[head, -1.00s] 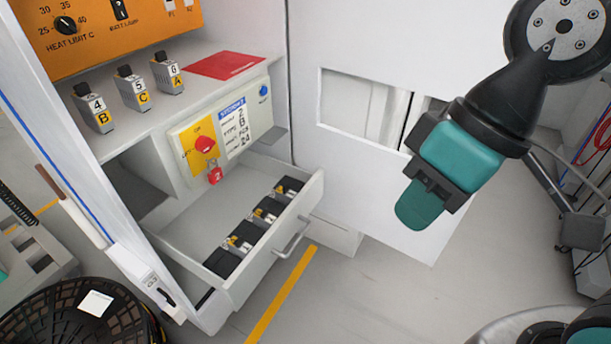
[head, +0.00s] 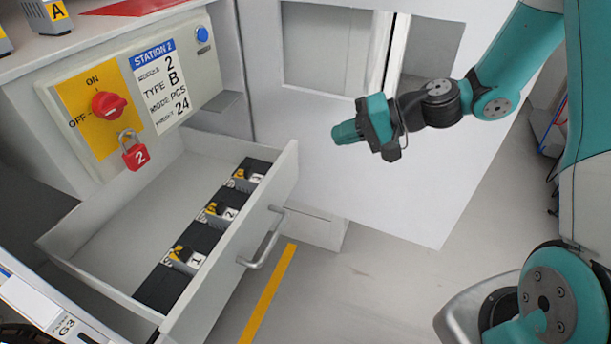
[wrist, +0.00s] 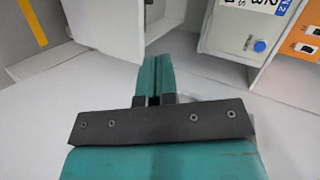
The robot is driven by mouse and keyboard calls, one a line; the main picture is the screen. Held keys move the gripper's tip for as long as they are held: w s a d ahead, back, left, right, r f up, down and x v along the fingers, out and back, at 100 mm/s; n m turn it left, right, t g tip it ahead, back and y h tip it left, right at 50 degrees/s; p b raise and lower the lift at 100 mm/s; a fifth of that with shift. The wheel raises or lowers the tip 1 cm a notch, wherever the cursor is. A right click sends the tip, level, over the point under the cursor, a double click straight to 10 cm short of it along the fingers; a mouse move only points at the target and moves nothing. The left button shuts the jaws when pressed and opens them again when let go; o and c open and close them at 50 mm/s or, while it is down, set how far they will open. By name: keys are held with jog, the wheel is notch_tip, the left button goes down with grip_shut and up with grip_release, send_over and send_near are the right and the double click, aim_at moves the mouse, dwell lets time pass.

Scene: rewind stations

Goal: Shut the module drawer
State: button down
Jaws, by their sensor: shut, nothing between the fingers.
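The module drawer (head: 97,222) is pulled open from the white cabinet. It holds several dark modules with yellow and white labels in a row along its front side, and a grey bar handle (head: 264,240) is on its front face. My gripper (head: 340,134) is shut and empty, in the air to the right of the drawer and apart from it, pointing left. In the wrist view my gripper's fingers (wrist: 154,80) are together, with part of a white box-like edge (wrist: 62,66) beyond them.
A white wall panel (head: 330,190) stands behind my gripper. A yellow floor line (head: 268,293) runs past the drawer, and the floor right of it is clear.

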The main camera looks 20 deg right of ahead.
jog(key=w+d+f+m+t+b, duration=0.35)
jog(key=d+f, duration=0.25)
jog(key=f, duration=0.2)
send_near(294, 148)
jog(key=shift+m, duration=0.35)
jog(key=x, duration=0.5)
jog(key=shift+w+a+f, duration=0.15)
jog(key=shift+a+f, duration=0.1)
jog(key=shift+f, duration=0.05)
jog(key=shift+w+a+b, duration=0.3)
jog(key=shift+w+a, duration=0.15)
jog(key=shift+a, duration=0.1)
